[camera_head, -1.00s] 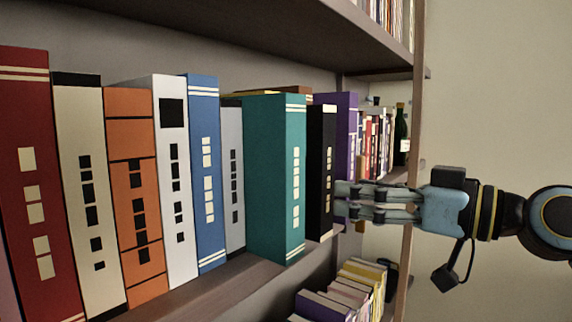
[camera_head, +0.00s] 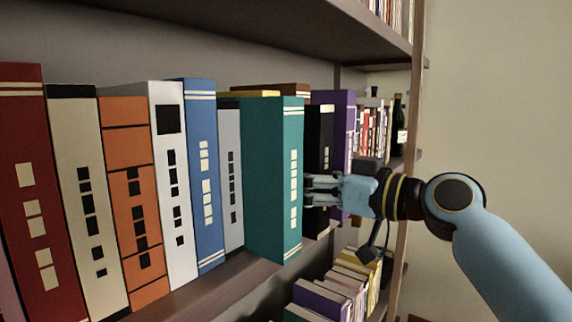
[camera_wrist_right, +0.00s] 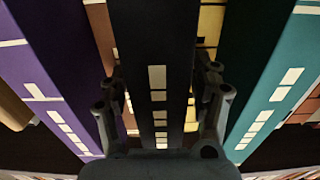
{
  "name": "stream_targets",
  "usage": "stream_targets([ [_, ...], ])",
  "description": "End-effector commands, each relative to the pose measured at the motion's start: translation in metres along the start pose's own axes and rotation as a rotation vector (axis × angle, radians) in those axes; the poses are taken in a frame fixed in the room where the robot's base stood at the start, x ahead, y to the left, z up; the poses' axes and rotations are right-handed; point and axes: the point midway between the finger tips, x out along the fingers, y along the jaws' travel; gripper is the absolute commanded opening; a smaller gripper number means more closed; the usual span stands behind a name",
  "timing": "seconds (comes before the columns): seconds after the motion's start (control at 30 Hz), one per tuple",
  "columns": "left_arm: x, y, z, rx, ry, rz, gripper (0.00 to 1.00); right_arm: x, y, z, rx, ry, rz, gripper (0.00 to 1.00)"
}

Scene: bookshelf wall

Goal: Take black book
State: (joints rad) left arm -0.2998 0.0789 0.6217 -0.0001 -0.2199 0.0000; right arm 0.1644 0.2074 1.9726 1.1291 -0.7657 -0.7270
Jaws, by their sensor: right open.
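The black book (camera_head: 319,130) stands upright on the shelf between the teal book (camera_head: 272,170) and the purple book (camera_head: 345,112). My right gripper (camera_head: 312,189) comes in from the right and covers the lower part of its spine. In the right wrist view the black book (camera_wrist_right: 155,60) runs up the middle, between the two open fingers (camera_wrist_right: 160,100), one on each side of it. Purple lies to the left there and teal to the right. I cannot tell whether the fingers touch the book. My left gripper is not in view.
A row of upright books, with a blue book (camera_head: 200,190) and a red book (camera_head: 35,190), fills the shelf left of the teal one. A shelf board (camera_head: 230,30) is above. More books (camera_head: 340,290) stand below. A dark bottle (camera_head: 399,125) is at the far end.

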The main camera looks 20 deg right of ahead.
Motion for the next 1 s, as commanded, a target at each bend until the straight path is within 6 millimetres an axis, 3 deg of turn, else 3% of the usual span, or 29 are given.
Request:
stream_targets([
  [0.07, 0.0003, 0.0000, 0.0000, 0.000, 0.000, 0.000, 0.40, -0.0003, 0.0001, 0.0004, 0.000, 0.000, 0.000, 0.65],
  [0.57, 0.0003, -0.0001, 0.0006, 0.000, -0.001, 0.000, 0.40, -0.0007, 0.0001, 0.0004, 0.001, 0.000, 0.000, 0.01],
  [1.0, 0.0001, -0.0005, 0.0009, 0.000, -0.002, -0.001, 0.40, -0.0004, 0.0006, -0.0030, -0.001, 0.006, 0.001, 0.00],
])
